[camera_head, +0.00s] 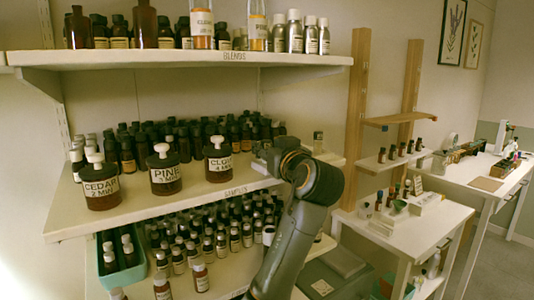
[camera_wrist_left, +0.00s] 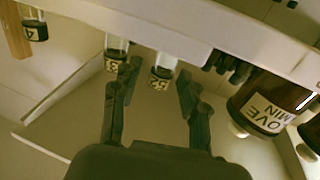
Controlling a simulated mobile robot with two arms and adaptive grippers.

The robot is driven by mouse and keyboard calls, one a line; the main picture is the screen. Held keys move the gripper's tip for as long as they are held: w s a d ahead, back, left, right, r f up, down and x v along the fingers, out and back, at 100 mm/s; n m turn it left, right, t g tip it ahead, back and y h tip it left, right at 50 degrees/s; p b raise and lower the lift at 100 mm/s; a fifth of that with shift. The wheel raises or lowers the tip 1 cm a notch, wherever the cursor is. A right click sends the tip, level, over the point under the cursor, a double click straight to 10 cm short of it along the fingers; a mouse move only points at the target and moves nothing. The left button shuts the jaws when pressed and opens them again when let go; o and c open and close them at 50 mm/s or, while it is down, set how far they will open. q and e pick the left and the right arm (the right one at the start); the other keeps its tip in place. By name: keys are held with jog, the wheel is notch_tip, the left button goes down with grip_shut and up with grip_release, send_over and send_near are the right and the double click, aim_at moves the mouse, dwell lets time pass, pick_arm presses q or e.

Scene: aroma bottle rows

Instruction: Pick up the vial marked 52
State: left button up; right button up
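My left gripper (camera_head: 268,158) reaches the right end of the middle shelf in the head view. In the left wrist view, which looks upside down, its two fingers (camera_wrist_left: 158,88) are apart with nothing gripped. A small clear vial with a pale numbered label (camera_wrist_left: 162,70) stands beyond the fingertips, between their lines. A similar vial (camera_wrist_left: 116,55) stands beside it, in line with the left finger. Both labels have two digits, too small and inverted to read surely, so I cannot tell which is 52. One vial (camera_head: 318,142) shows past the gripper in the head view. My right gripper is not in view.
Another vial (camera_wrist_left: 35,30) stands far left in the wrist view by a wooden post. The large CLOVE bottle (camera_head: 219,160) stands left of the gripper, with PINE (camera_head: 164,170) and CEDAR (camera_head: 101,186) farther left. The upper shelf (camera_head: 200,57) overhangs. Rows of dark bottles fill the shelf's back.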

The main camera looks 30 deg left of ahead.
pick_arm(q)
grip_shut()
jog(key=shift+r, duration=0.1)
